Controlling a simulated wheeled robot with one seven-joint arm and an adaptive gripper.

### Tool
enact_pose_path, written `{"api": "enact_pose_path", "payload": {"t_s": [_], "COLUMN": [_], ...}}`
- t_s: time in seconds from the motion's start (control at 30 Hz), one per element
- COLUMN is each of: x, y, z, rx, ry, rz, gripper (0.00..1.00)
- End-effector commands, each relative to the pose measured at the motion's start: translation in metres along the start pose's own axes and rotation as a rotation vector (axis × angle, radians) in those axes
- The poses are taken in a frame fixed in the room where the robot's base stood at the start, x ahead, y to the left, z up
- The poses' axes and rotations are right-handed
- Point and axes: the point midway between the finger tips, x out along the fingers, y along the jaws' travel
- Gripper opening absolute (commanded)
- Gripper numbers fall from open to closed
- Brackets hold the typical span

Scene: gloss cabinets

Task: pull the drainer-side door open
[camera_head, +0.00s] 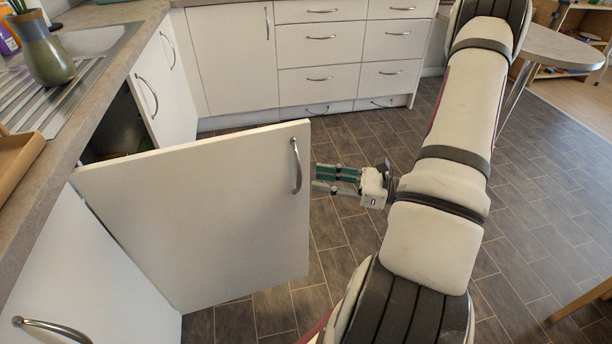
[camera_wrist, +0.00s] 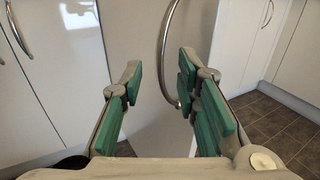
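The drainer-side door (camera_head: 200,215) is a white gloss panel standing well open from the left counter, below the ribbed drainer (camera_head: 45,100). Its curved metal handle (camera_head: 296,166) is upright near the free edge. My gripper (camera_head: 322,180) is just right of that edge, with its green-padded fingers pointing left towards the door. In the wrist view the fingers (camera_wrist: 158,80) are spread apart and empty. The handle (camera_wrist: 167,50) shows beyond and between them, nearer the right finger. I see no clear contact. The door panel (camera_wrist: 145,110) fills the middle behind.
A dark cabinet opening (camera_head: 112,125) shows behind the door. Another white door (camera_head: 75,260) is at lower left. Drawers (camera_head: 335,45) line the back. A green vase (camera_head: 45,50) stands by the drainer.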

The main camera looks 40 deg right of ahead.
Motion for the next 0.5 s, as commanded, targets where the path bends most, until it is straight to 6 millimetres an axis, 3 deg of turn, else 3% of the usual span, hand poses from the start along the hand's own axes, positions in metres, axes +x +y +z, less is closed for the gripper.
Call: {"api": "enact_pose_path", "payload": {"t_s": [0.2, 0.5], "x": [-0.038, -0.056], "y": [-0.001, 0.0], "z": [0.0, 0.0], "rx": [-0.001, 0.0], "ry": [0.0, 0.0], "rz": [-0.002, 0.0], "gripper": [0.29, 0.29]}}
